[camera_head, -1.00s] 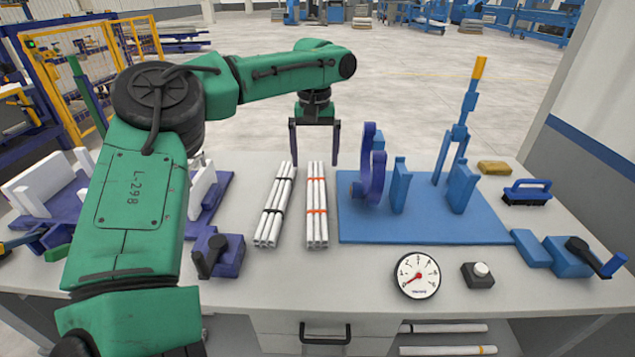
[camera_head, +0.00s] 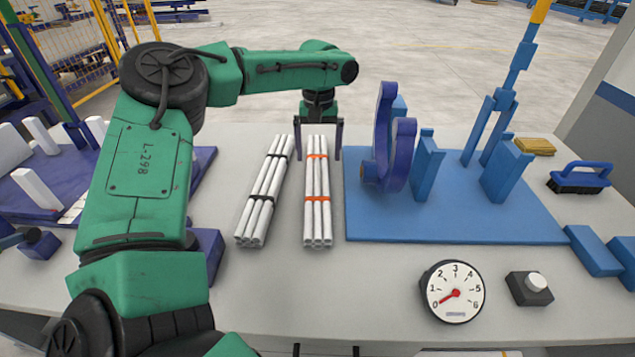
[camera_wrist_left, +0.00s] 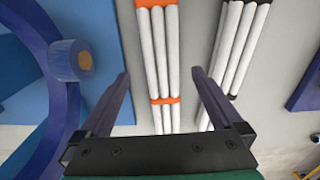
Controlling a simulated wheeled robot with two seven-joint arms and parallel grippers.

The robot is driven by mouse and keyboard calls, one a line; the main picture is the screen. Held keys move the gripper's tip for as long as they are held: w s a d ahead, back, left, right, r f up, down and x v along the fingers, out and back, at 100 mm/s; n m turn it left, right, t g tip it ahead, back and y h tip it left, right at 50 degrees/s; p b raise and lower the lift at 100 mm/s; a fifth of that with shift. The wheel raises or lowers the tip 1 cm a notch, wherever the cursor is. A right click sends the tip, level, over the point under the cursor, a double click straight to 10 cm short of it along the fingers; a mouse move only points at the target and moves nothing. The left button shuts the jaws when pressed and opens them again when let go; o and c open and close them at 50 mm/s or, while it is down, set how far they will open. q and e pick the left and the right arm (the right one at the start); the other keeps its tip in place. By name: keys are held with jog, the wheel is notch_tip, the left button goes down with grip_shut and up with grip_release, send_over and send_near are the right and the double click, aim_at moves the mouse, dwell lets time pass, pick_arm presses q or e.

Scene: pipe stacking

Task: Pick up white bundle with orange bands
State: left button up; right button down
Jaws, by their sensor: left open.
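The white bundle with orange bands (camera_head: 318,181) lies on the grey table, its length running away from me. It also shows in the wrist view (camera_wrist_left: 161,50), between the two fingers. My left gripper (camera_head: 318,157) is open at the bundle's far end, with one finger on each side of it in the picture. In the wrist view the left gripper (camera_wrist_left: 160,74) holds nothing. I cannot tell how far the fingertips are above the table. My right gripper is not in view.
A white bundle with black bands (camera_head: 265,194) lies close to the left. A blue board (camera_head: 450,222) with a purple curved part (camera_head: 400,155) and upright blue blocks is close to the right. A gauge (camera_head: 453,292) sits in front. The near middle table is clear.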

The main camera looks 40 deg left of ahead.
aim_at(318, 175)
pick_arm(q)
notch_tip(318, 175, down, 8)
jog(key=shift+a+f+p, duration=0.1)
jog(key=shift+f+p, duration=0.1)
jog(key=shift+p, duration=0.2)
jog(key=shift+s+r, duration=0.1)
jog(key=c, duration=1.3)
grip_shut()
jog(key=shift+r, duration=0.1)
